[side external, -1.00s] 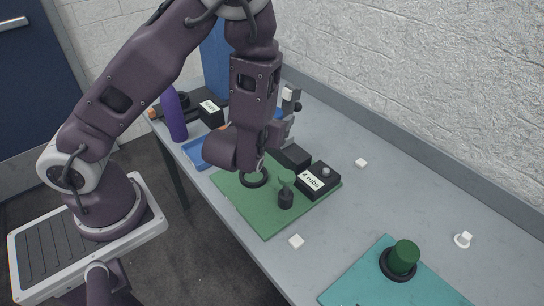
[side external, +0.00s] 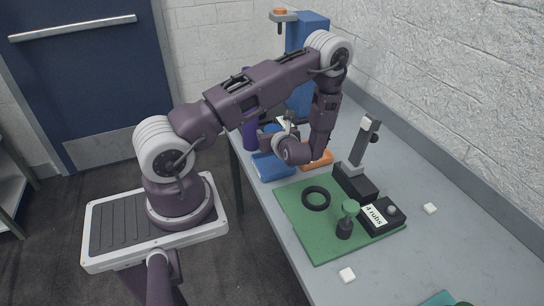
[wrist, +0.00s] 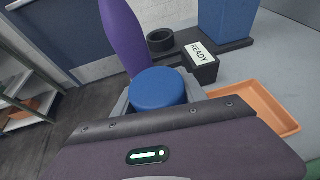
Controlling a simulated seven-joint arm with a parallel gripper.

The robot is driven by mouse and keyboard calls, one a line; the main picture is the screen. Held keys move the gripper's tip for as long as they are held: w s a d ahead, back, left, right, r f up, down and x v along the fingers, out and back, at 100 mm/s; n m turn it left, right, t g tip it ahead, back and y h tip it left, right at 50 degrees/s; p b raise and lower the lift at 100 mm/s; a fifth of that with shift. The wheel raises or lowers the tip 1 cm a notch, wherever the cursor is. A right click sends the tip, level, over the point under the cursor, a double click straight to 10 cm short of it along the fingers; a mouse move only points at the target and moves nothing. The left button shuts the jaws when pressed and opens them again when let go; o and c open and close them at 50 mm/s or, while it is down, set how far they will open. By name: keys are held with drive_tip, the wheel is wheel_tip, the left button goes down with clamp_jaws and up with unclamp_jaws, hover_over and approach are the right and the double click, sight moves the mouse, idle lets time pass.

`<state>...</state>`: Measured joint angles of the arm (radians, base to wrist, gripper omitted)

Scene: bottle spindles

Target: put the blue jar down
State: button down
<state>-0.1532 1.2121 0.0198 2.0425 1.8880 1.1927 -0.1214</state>
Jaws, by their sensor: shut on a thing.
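The blue jar shows in the wrist view as a round blue top (wrist: 158,88), just beyond the dark purple body of my gripper. My gripper (side external: 273,146) is shut on the jar, and its fingers are mostly hidden in both views. In the side view it is over the blue tray (side external: 270,169), at the back left of the table. I cannot tell whether the jar touches the tray.
An orange tray (side external: 319,159) lies right of the blue one. A purple bottle (side external: 249,134) stands close behind my gripper. A READY box (wrist: 202,63) is near. The green mat (side external: 305,242) holds a black ring (side external: 316,198) and a "4 rubs" box (side external: 380,219).

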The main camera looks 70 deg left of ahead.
wheel_tip(320, 180, down, 6)
drive_tip(key=shift+r, duration=0.15)
drive_tip(key=shift+f, duration=0.5)
drive_tip(key=shift+f, duration=0.1)
drive_tip(key=c, duration=0.6)
unclamp_jaws()
drive_tip(key=shift+c, duration=0.2)
